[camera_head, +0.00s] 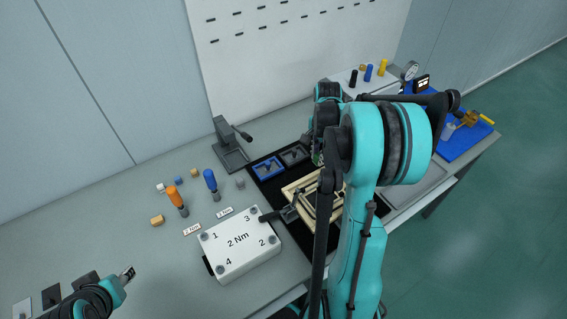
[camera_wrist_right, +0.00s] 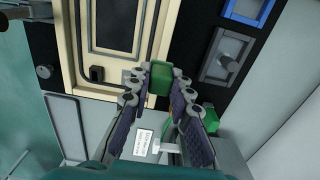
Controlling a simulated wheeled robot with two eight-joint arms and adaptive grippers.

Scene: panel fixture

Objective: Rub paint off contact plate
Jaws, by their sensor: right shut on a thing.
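In the right wrist view my right gripper (camera_wrist_right: 160,82) is shut on a green block (camera_wrist_right: 160,77), held between its fingertips. The block is at the lower edge of a cream panel (camera_wrist_right: 70,42) with a dark inset; I cannot tell whether it touches. A small greyish plate (camera_wrist_right: 131,76) shows on the panel just left of the block, partly covered by a finger. I cannot tell whether it is the contact plate or bears paint. In the head view the cream panel (camera_head: 292,192) is partly hidden by my right arm. My left gripper (camera_head: 122,277) is at the lower left, fingers unclear.
A white "2 Nm" box (camera_head: 238,241) stands left of the panel. Orange (camera_head: 174,196) and blue (camera_head: 210,180) screwdrivers stand behind it. A blue-framed tray (camera_head: 267,167) and grey clamp stand (camera_head: 230,150) are further back. A blue mat (camera_head: 462,137) lies at the right.

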